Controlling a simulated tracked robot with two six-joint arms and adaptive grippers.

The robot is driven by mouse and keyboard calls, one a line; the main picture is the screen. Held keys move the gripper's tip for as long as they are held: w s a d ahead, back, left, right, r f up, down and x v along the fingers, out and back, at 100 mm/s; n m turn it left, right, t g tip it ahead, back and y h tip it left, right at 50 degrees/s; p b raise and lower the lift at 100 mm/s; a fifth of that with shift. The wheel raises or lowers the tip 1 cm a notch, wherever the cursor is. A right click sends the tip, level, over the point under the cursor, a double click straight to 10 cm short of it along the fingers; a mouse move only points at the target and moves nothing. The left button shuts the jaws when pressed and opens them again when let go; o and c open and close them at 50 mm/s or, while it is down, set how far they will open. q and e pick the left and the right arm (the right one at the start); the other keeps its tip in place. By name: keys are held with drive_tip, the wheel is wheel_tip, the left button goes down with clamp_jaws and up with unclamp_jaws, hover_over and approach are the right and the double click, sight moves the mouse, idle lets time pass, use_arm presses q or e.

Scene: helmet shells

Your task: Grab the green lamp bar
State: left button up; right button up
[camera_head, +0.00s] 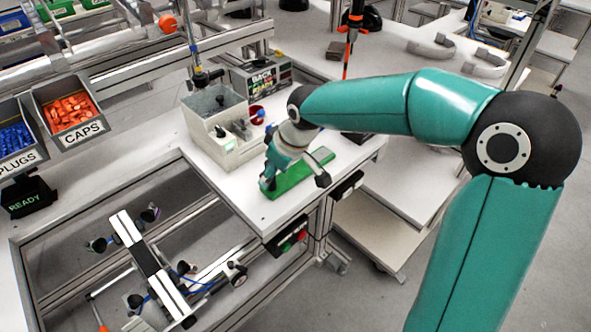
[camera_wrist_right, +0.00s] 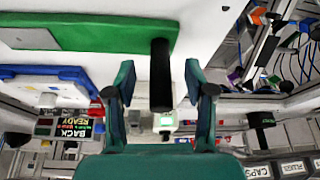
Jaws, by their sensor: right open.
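The green lamp bar (camera_head: 292,184) lies flat on the white bench top near its front edge. It also shows along the top of the right wrist view (camera_wrist_right: 90,33). A dark cylindrical post (camera_wrist_right: 160,75) appears at the bar and extends between my right fingers; the wrist view does not make clear whether they touch. My right gripper (camera_head: 295,177) is open over the bar, partly hiding it in the head view. In the right wrist view, its two teal fingers (camera_wrist_right: 160,92) are spread on either side of the post. My left gripper is not in view.
Bins of orange caps (camera_head: 70,110) and blue plugs (camera_head: 15,138) are at left. A fixture with clamps (camera_head: 150,262) lies lower left.

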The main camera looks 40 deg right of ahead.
drive_tip(key=x, duration=0.3)
drive_tip(key=shift+w+f, duration=0.15)
drive_tip(key=shift+f, duration=0.05)
clamp_jaws()
